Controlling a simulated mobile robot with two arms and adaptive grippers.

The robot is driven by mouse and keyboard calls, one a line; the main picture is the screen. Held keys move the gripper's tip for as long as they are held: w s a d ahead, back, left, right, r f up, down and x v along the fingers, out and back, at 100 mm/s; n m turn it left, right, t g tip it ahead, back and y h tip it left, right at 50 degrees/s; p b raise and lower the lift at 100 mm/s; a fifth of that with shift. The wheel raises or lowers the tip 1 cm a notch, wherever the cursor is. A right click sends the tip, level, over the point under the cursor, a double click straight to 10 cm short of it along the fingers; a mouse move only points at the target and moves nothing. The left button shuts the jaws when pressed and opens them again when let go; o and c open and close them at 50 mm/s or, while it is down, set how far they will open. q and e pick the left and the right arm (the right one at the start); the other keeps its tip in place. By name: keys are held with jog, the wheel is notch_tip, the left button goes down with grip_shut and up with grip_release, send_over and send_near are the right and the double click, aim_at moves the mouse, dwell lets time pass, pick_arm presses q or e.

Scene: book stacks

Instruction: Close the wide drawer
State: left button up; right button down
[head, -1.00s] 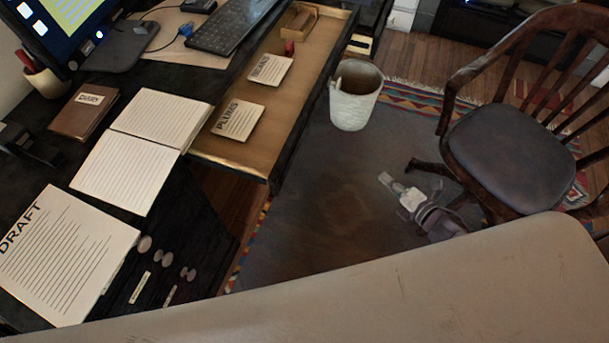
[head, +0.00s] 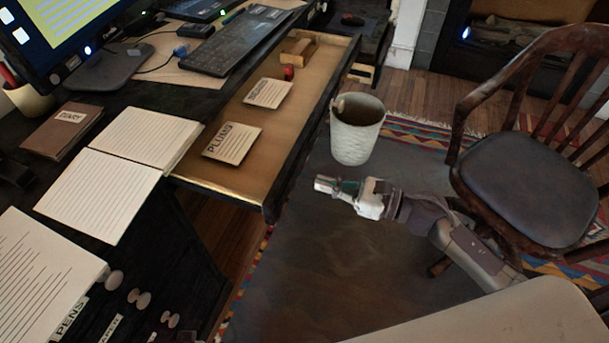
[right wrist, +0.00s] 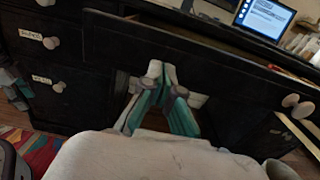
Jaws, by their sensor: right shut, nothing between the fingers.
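The wide drawer (head: 307,98) is pulled open from the dark desk, with its wooden inside showing in the head view. Its black front fills the middle of the right wrist view (right wrist: 215,75), with a round knob (right wrist: 301,108) at the right. My right gripper (head: 322,185) is shut and empty, out in front of the drawer and apart from it in the head view. In the right wrist view its fingertips (right wrist: 161,70) meet before the drawer front; whether they touch it I cannot tell. A grey and teal part at that view's left edge may be my left gripper (right wrist: 14,88).
Cards (head: 232,143), a red item (head: 288,72) and a small wooden box (head: 299,51) lie in the drawer. A white bin (head: 357,135) stands beside it, and a wooden chair (head: 530,185) is at the right. Small labelled drawers with knobs (head: 138,299) are at lower left.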

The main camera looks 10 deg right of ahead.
pick_arm(q)
jog(key=shift+s+f, duration=0.15)
jog(key=shift+f, duration=0.35)
jog(key=shift+s+f, duration=0.15)
jog(key=shift+f, duration=0.35)
pick_arm(e)
jog(key=shift+x, duration=2.55)
jog(key=shift+w+a, duration=0.15)
jog(key=shift+a, duration=0.05)
jog(key=b, duration=0.2)
send_near(206, 150)
jog(key=b+x, duration=0.2)
jog(key=x, duration=0.5)
jog(key=shift+a+r+b, duration=0.15)
jog(key=shift+a+b, duration=0.15)
jog(key=shift+b, duration=0.05)
jog(key=shift+b+x, duration=0.35)
jog(key=shift+x, duration=0.65)
jog(key=shift+w+a, duration=0.15)
jog(key=shift+w, duration=0.1)
pick_arm(q)
jog(key=w+r+v, duration=0.1)
jog(key=w+v, duration=0.2)
jog(key=v, duration=1.1)
jog(key=shift+s+t, duration=0.2)
jog(key=shift+t, duration=0.2)
pick_arm(e)
jog(key=shift+r, duration=0.35)
